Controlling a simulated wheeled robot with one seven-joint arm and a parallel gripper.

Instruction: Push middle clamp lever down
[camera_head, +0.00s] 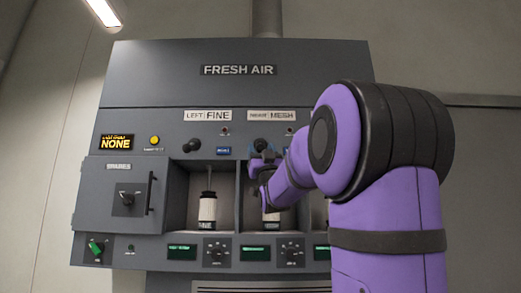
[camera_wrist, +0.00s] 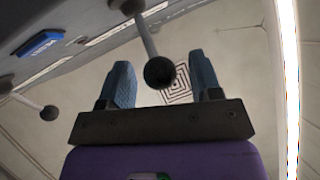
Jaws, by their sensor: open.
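The middle clamp lever is a grey rod with a black ball knob; its knob (camera_head: 261,144) shows under the MESH label on the grey FRESH AIR machine. In the wrist view the lever's ball (camera_wrist: 159,72) appears between the two blue fingers of my gripper (camera_wrist: 163,75), with space on both sides. I cannot tell how deep the ball sits between them. My gripper (camera_head: 262,168) is open and at the middle bay in the head view, just below the knob, partly hidden by my purple arm.
The left lever (camera_head: 192,145) stands over the left bay, and its knob (camera_wrist: 49,112) shows at left in the wrist view. My arm hides most of the right side.

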